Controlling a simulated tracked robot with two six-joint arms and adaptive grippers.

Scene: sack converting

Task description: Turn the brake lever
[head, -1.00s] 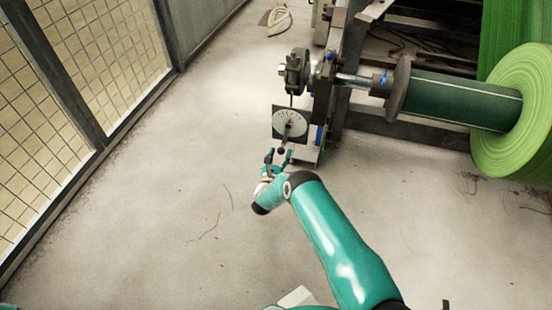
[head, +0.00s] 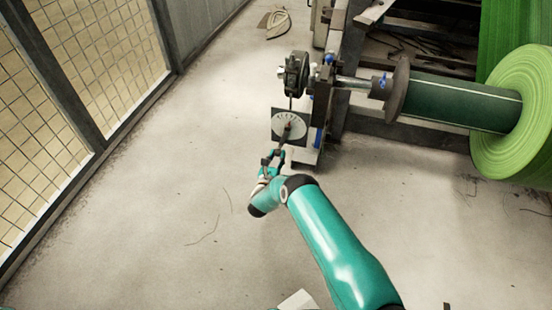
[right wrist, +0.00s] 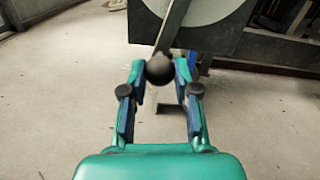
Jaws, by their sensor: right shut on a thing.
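The brake lever (right wrist: 172,28) is a flat grey bar ending in a black ball knob (right wrist: 160,69). It hangs down in front of a pale round dial (head: 289,124) on a dark square plate. My right gripper (right wrist: 160,70) is shut on the knob, with one teal and blue finger on each side of it. In the head view my right gripper (head: 273,158) is just below the dial, and its fingers partly hide the knob. My left gripper is not in view.
A roller stand with a shaft (head: 355,81) and a dark green core (head: 455,98) stands behind and right of the dial. A large green roll (head: 520,120) is at the right. A mesh fence (head: 40,110) runs along the left.

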